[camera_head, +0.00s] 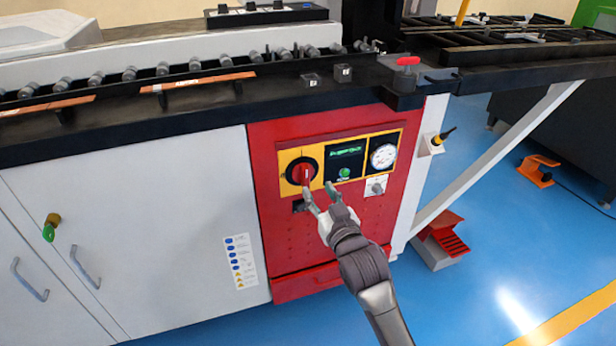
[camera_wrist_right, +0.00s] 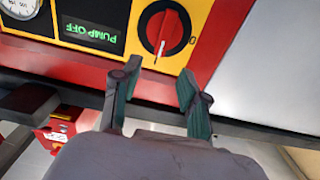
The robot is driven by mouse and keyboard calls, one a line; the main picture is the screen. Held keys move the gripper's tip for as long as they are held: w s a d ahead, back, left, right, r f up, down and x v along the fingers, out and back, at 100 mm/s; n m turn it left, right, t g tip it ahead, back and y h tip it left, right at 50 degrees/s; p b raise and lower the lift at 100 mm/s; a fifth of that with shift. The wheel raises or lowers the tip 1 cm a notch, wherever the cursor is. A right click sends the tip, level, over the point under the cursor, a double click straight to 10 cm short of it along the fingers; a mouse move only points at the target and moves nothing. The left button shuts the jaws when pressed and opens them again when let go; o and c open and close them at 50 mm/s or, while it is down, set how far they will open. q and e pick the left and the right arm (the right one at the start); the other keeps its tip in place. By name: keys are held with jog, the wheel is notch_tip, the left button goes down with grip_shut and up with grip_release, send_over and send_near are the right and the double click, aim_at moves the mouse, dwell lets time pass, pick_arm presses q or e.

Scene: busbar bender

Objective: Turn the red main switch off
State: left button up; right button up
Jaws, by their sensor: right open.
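The red main switch (camera_head: 301,171) is a red knob in a black ring on a yellow plate, on the red front panel of the machine. It also shows in the wrist view (camera_wrist_right: 166,32), where the picture is upside down. There its white mark points down in the picture, and a "0" stands to the right of the ring, so the mark is not at the "0". My right gripper (camera_head: 317,188) is open and empty in front of the switch. In the wrist view its two fingertips (camera_wrist_right: 160,70) stand just below the knob, apart from each other. My left gripper is not in view.
A display (camera_wrist_right: 92,33) reading "PUMP OFF" and a round gauge (camera_head: 383,156) sit beside the switch. A grey knob (camera_head: 376,187) is below the gauge. The black table edge (camera_head: 200,108) juts out above the panel. A red foot pedal (camera_head: 445,235) stands on the floor at the right.

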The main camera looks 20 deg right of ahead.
aim_at(307, 172)
jog(key=w+b, duration=0.1)
jog(key=w, duration=0.5)
jog(key=shift+w+a, duration=0.1)
jog(key=shift+w, duration=0.2)
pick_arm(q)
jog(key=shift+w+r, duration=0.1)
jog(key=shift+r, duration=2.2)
pick_arm(e)
jog(key=shift+w, duration=0.8)
jog(key=shift+c, duration=0.2)
grip_shut()
